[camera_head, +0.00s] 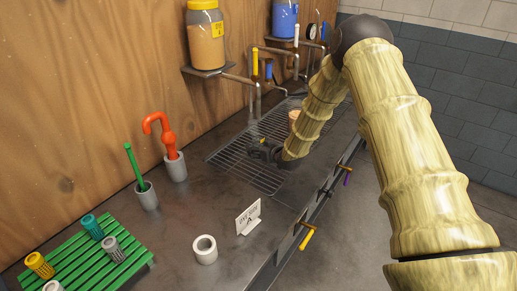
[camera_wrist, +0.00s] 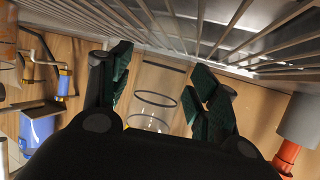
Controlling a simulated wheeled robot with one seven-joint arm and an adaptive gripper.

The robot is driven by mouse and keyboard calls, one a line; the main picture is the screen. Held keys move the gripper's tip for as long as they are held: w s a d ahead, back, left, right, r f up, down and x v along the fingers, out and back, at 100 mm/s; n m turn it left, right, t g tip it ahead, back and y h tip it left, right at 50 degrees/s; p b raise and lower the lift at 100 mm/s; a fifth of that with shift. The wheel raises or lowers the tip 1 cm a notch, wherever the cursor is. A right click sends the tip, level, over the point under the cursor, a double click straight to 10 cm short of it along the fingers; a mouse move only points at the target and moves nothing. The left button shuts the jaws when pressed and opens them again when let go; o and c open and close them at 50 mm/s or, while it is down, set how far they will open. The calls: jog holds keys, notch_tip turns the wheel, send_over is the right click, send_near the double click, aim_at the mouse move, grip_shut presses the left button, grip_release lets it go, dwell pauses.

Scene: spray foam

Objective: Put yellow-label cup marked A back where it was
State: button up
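My gripper (camera_head: 265,150) is low over the wire rack, near the wooden back wall. In the wrist view, which is upside down, its two dark green-padded fingers (camera_wrist: 165,88) stand apart. A clear cup with dark rings (camera_wrist: 153,98) shows between them. I cannot tell whether the pads touch the cup. A small yellow patch (camera_head: 262,141) shows at my fingers in the head view. No letter A is readable. The wire rack (camera_head: 235,160) lies on the metal counter, and its bars (camera_wrist: 170,25) are at the top of the wrist view.
A tan-filled container (camera_head: 293,115) is behind my gripper. An orange-filled jar (camera_head: 206,42) and a blue jar (camera_head: 284,20) are on wall shelves. An orange hooked tool (camera_head: 168,140), green brush (camera_head: 135,168), white sign (camera_head: 248,217), ring (camera_head: 204,249) and green slatted mat (camera_head: 85,262) are in front.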

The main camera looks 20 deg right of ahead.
jog(key=shift+r, duration=0.2)
jog(key=shift+s+d, duration=0.1)
jog(key=shift+s, duration=0.15)
jog(key=b+v, duration=0.3)
jog(key=v, duration=0.8)
jog(key=shift+s, duration=0.2)
